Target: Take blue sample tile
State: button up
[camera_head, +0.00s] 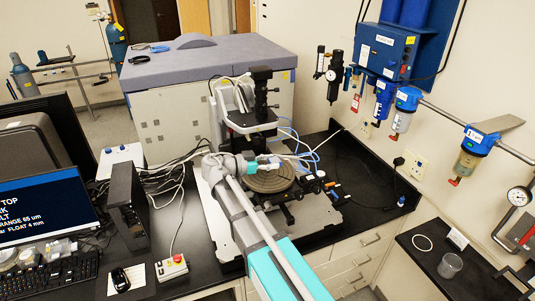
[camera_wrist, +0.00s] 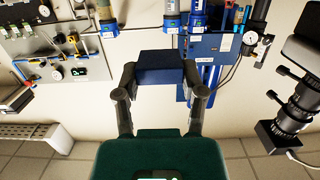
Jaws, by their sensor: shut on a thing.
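The blue sample tile (camera_wrist: 161,66) is a dark blue block in the wrist view. It sits between the two fingertips of my gripper (camera_wrist: 160,80), which is shut on it. Behind it in that view are the wall and its blue equipment, with nothing seen touching the tile except the fingers. In the head view my arm reaches up from the bottom to the stylus profiler (camera_head: 250,115), and its end is over the round stage (camera_head: 270,178). I cannot make out the tile or the fingers clearly there.
The black bench holds a monitor (camera_head: 40,210), a keyboard (camera_head: 45,278), a red-button box (camera_head: 172,267) and loose cables. Blue filters and regulators (camera_head: 385,50) hang on the right wall. A glass beaker (camera_head: 450,265) stands on the lower right surface.

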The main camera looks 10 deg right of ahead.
jog(key=s, duration=0.1)
jog(key=s+r+p, duration=0.1)
jog(key=s, duration=0.1)
jog(key=s+r, duration=0.1)
jog(key=shift+s+d, duration=0.25)
jog(key=shift+s, duration=0.05)
jog(key=o, duration=0.4)
jog(key=shift+c, duration=0.2)
grip_shut()
